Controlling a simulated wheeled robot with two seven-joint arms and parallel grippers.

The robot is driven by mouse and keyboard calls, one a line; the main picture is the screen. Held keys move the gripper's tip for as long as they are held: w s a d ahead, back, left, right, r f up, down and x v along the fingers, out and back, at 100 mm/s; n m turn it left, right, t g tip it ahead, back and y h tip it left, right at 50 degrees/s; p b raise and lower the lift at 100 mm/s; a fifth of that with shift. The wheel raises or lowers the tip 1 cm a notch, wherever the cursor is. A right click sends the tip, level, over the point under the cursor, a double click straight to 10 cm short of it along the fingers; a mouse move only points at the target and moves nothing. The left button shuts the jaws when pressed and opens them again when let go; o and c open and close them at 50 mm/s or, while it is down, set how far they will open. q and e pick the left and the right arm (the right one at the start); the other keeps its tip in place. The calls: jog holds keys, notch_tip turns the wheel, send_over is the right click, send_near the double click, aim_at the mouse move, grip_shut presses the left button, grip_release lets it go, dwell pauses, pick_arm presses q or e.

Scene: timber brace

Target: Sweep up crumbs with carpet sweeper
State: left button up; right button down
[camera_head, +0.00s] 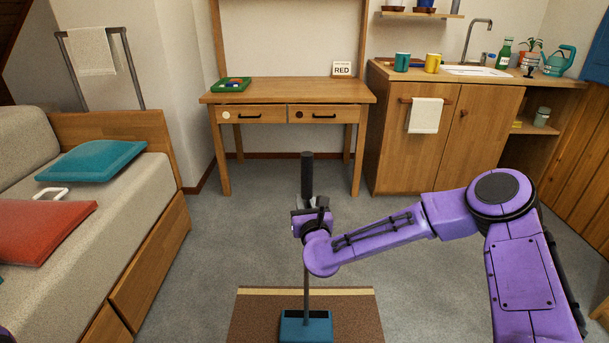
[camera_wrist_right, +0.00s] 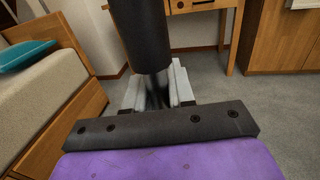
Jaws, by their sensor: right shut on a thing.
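The carpet sweeper (camera_head: 305,325) has a blue head resting on the brown rug (camera_head: 258,310), with a thin upright shaft and a dark grip at its top. My right gripper (camera_head: 309,200) is shut on the sweeper's handle, just below the dark grip. In the right wrist view the dark grip (camera_wrist_right: 139,35) rises close in front of the right gripper (camera_wrist_right: 158,95), whose pale fingers hold the shaft. No crumbs can be made out on the visible part of the rug. My left gripper is out of view.
A sofa (camera_head: 150,205) with teal and red cushions stands along the left. A wooden desk (camera_head: 290,92) with two drawers is at the back, and a kitchen cabinet (camera_head: 445,135) stands at back right. Grey carpet (camera_head: 260,220) between them is clear.

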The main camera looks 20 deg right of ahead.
aim_at(307, 184)
jog(key=r, duration=0.3)
jog(key=shift+s+a+r+p, duration=0.2)
jog(key=shift+r+p, duration=0.1)
jog(key=shift+p, duration=0.1)
jog(key=shift+w+a+r+p, duration=0.1)
jog(key=shift+w+r+p, duration=0.1)
jog(key=shift+r+p, duration=0.35)
jog(key=shift+s+r+p, duration=0.1)
jog(key=shift+r+p, duration=0.8)
jog(key=shift+r, duration=0.85)
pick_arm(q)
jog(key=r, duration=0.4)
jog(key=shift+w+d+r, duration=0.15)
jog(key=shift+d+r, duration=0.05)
pick_arm(e)
jog(key=shift+f, duration=0.1)
